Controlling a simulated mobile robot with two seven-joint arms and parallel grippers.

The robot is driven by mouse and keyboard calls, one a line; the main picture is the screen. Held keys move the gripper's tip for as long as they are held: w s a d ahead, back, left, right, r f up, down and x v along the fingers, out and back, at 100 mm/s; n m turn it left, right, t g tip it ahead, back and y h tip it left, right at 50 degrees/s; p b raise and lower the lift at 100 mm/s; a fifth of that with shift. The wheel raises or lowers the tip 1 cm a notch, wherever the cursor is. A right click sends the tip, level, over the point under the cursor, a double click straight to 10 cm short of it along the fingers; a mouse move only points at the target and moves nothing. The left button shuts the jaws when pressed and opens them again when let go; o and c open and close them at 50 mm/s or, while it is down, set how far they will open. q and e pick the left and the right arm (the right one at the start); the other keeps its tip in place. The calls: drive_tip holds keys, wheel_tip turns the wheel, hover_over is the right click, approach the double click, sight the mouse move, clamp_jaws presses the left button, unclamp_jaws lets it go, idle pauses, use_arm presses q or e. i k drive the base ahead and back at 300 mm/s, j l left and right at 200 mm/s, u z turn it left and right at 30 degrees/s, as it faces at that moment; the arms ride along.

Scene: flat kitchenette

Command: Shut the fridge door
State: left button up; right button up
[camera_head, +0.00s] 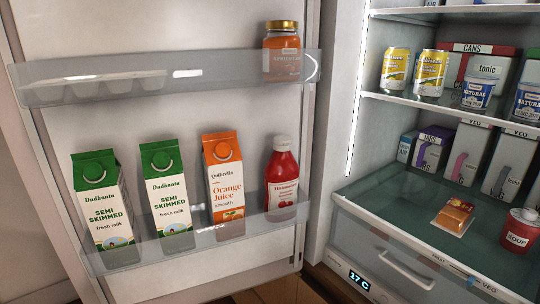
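The fridge door (110,28) stands wide open on the left of the head view, with its inner side facing me. Its shelves carry cartons, a bottle and a jar. The fridge body (341,110) is on the right, with its lit interior exposed. The door meets the body near the middle of the view. The door's outer side and handle are hidden. Neither of my grippers shows in the view.
Two milk cartons (100,205), an orange juice carton (223,185) and a red bottle (282,180) stand in the lower door shelf. A jar (281,52) is in the upper one. Cans (430,74) and boxes fill the fridge shelves. Wooden floor (285,290) shows below.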

sight(76, 76)
drive_tip(key=j+z, duration=0.45)
drive_tip(key=j, duration=1.3)
drive_tip(key=i+j+z, duration=0.2)
drive_tip(key=j+z, duration=0.25)
drive_tip(key=i+j+z, duration=0.1)
drive_tip(key=j+z, duration=1.25)
drive_tip(key=j, duration=0.15)
drive_tip(key=k+j+z, duration=0.2)
drive_tip(key=j+z, duration=0.25)
drive_tip(key=k+j+z, duration=0.1)
drive_tip(key=j+z, duration=0.35)
